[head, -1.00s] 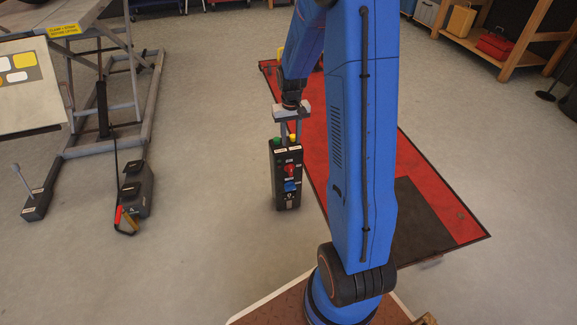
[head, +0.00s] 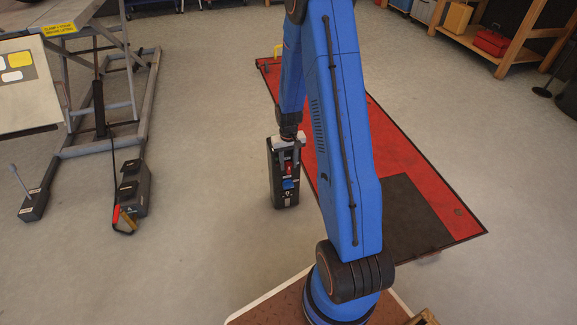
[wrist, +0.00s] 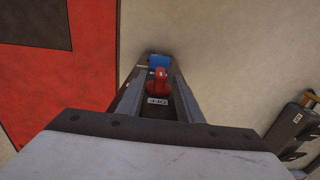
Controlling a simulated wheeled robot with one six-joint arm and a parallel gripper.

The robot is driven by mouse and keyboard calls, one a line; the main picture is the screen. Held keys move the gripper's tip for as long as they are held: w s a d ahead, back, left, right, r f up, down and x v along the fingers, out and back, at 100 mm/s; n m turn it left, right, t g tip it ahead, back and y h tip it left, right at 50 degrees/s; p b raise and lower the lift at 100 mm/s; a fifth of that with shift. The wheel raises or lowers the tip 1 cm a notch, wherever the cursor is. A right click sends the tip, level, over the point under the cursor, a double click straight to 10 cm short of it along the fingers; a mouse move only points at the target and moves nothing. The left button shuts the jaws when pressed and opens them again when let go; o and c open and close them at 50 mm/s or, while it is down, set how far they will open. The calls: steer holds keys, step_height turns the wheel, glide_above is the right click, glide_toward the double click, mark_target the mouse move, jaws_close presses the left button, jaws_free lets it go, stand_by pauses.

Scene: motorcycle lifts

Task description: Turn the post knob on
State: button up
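The black post (head: 284,190) stands upright on the floor left of the red mat. Its red knob (head: 288,170) is on the face toward me, above a blue part (head: 288,184). In the wrist view the red knob (wrist: 158,80) lies between my two fingers, with a white label reading OFF upside down and the blue part (wrist: 158,61) beyond it. My gripper (head: 289,160) points down at the post's upper part, with its fingers apart around the knob. I cannot tell whether they touch it. My gripper hides the post's top and upper face in the head view.
A red mat (head: 335,135) with a dark panel lies right of the post. A grey lift frame (head: 95,150) and a black pedal unit (head: 133,188) are at the left, with open floor between. Wooden shelving (head: 500,60) stands at the back right.

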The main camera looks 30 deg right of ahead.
steer(key=shift+f, duration=0.8)
jaws_close()
